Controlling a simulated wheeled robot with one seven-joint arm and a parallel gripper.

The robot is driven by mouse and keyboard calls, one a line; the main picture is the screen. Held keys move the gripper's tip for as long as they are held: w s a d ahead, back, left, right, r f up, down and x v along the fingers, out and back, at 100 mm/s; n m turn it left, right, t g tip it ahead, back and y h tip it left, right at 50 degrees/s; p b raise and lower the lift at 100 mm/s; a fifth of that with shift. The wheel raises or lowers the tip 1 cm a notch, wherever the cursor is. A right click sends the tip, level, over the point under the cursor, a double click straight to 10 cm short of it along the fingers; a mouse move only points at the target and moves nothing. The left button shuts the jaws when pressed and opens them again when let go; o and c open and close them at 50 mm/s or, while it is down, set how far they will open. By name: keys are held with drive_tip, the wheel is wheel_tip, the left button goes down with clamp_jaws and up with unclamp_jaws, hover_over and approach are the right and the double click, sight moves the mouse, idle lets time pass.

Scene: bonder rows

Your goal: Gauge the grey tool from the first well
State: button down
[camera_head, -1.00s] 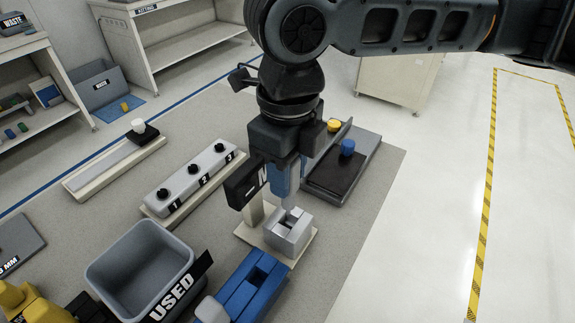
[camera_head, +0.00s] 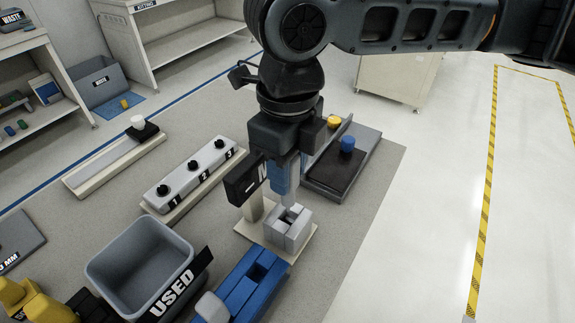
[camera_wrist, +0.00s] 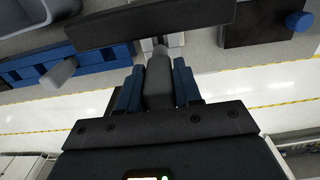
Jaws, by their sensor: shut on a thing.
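My gripper (camera_head: 286,178) is shut on the grey tool, with blue fingers on either side of it. The grey tool (camera_wrist: 158,80) shows between the fingers in the wrist view. In the head view its lower end is at the top of a light grey slotted block (camera_head: 288,236) on a cream base. I cannot tell how far the tool is inside the slot. A blue block with wells (camera_head: 242,286) lies in front, with a grey piece (camera_head: 212,307) at its near end. Its other well looks empty.
A grey bin marked USED (camera_head: 128,252) stands left of the blue block. A dark sign (camera_head: 245,180) stands close beside my gripper. Behind are a numbered three-knob block (camera_head: 190,175) and a dark tray (camera_head: 340,172) with a blue knob.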

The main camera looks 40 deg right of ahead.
sight(288, 198)
drive_tip(key=shift+f, duration=0.1)
drive_tip(key=shift+f+b, duration=1.15)
drive_tip(key=shift+f, duration=0.35)
drive_tip(key=shift+f+b, duration=0.5)
drive_tip(key=shift+f, duration=0.2)
drive_tip(key=shift+f+b, duration=0.85)
drive_tip(key=shift+f, duration=0.25)
idle(0.3)
drive_tip(key=c, duration=0.7)
unclamp_jaws()
